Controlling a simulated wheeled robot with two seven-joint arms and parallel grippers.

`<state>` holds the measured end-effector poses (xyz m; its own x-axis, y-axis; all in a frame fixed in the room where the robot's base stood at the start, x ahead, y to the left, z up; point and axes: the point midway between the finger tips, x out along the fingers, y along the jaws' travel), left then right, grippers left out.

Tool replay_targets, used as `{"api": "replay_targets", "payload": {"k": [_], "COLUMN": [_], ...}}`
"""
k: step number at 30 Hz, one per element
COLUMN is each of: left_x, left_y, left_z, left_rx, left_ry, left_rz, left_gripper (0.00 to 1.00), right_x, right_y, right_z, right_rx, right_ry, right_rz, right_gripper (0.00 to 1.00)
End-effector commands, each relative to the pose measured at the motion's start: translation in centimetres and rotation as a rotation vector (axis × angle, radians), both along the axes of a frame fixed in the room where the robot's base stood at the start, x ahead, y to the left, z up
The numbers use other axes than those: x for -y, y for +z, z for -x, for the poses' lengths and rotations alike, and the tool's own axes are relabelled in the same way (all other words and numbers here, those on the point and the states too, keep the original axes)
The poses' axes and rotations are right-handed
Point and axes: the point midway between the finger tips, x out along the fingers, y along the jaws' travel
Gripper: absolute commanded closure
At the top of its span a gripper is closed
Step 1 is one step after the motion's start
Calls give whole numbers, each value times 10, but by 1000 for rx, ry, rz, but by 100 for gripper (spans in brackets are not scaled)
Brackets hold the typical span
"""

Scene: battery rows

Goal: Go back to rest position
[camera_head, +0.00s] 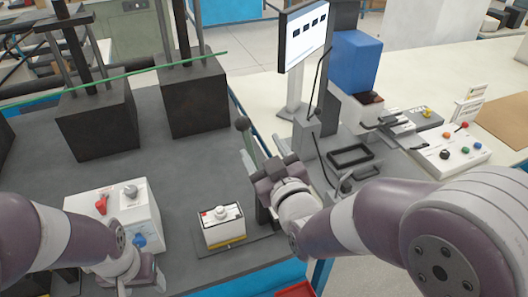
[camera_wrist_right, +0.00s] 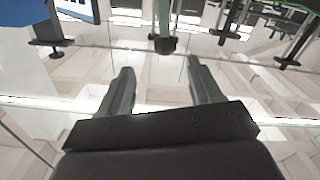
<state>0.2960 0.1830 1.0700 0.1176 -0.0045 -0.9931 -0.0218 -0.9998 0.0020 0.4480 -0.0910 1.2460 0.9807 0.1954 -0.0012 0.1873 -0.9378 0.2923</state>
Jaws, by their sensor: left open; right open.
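My right gripper (camera_head: 266,166) is raised near the middle of the head view, beyond the white box-shaped unit. In the right wrist view its two fingers (camera_wrist_right: 162,88) stand apart with nothing between them. My left gripper (camera_head: 138,282) is low at the left in the head view, in front of the white control box. It is partly cut off by the bottom edge, and its fingertips are hard to make out. No held object shows at either gripper.
A white control box (camera_head: 118,212) with a red switch and a small white unit (camera_head: 223,231) on a dark plate stand on the grey table (camera_head: 185,165). Dark blocks (camera_head: 97,122) stand behind. Right, a pale bench (camera_head: 415,95) holds a monitor (camera_head: 303,35), black tray (camera_head: 351,156) and button panel (camera_head: 458,152).

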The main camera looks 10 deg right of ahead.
Motion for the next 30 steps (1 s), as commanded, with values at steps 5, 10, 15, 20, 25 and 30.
{"api": "replay_targets", "payload": {"k": [5,10,15,20,25,30], "left_x": [0,0,0,0,0,0], "left_y": [0,0,0,0,0,0], "left_z": [0,0,0,0,0,0], "left_rx": [0,0,0,0,0,0], "left_ry": [0,0,0,0,0,0], "left_rz": [0,0,0,0,0,0], "left_gripper": [36,36,36,36,36,36], "right_x": [0,-2,16,61,91,92], "right_y": [0,-39,-135,-174,-175,-176], "right_z": [0,5,62,139,152,152], "right_rx": [0,-194,-831,-1342,-1467,-1468], "right_ry": [0,10,-54,-240,-355,-359], "right_rz": [0,-23,-28,-34,-83,-87], "right_gripper": [36,36,36,36,36,36]}}
